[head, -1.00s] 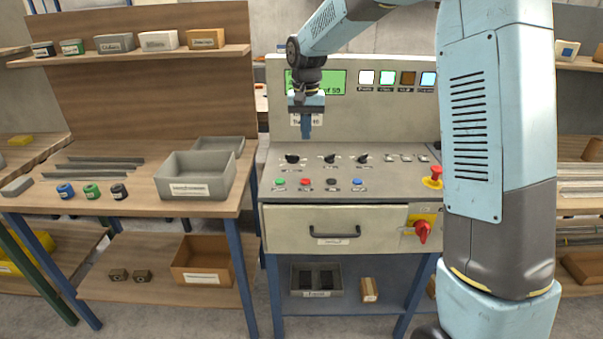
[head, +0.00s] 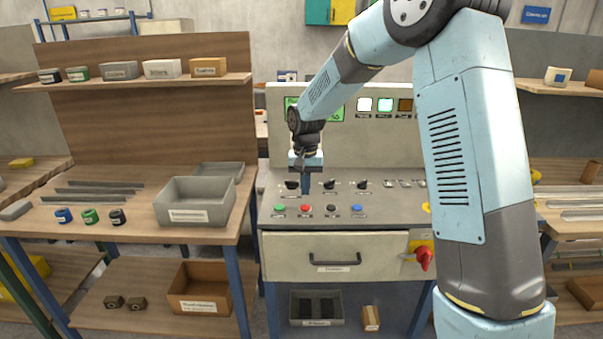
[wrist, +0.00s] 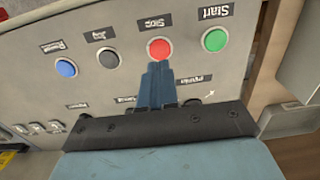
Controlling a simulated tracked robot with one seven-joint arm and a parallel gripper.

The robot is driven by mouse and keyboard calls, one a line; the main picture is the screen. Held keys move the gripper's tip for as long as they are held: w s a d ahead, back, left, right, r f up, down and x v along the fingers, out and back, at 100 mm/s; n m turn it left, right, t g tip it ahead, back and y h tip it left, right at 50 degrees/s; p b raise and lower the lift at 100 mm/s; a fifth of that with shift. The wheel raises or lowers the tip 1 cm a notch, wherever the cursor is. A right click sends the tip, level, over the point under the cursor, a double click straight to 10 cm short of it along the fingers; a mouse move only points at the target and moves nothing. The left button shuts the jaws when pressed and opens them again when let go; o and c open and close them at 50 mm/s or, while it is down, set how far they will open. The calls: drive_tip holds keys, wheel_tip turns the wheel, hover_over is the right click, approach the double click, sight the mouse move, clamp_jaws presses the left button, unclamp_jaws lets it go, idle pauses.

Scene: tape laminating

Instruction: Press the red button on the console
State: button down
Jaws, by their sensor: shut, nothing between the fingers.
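The red button (head: 305,208) sits in the front row of the console (head: 395,208), between the green button (head: 280,208) and a black one (head: 331,209). In the wrist view the red button (wrist: 159,49) carries the label "Stop". My gripper (head: 306,185) is shut and empty, pointing down over the console top just behind the red button. In the wrist view its fingertips (wrist: 158,66) overlap the near edge of the red button in the picture. I cannot tell whether they touch it.
A blue button (head: 357,209) is at the right end of the row. Black knobs (head: 330,184) stand behind the buttons, close to my gripper. A drawer (head: 335,257) and a red rotary switch (head: 424,258) are on the console front. A grey bin (head: 195,201) stands on the left bench.

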sight(306, 208)
drive_tip(key=shift+f, duration=2.8)
drive_tip(key=shift+s+f, duration=0.3)
drive_tip(key=shift+f, duration=0.15)
wheel_tip(306, 208, up, 15)
drive_tip(key=shift+w, duration=0.35)
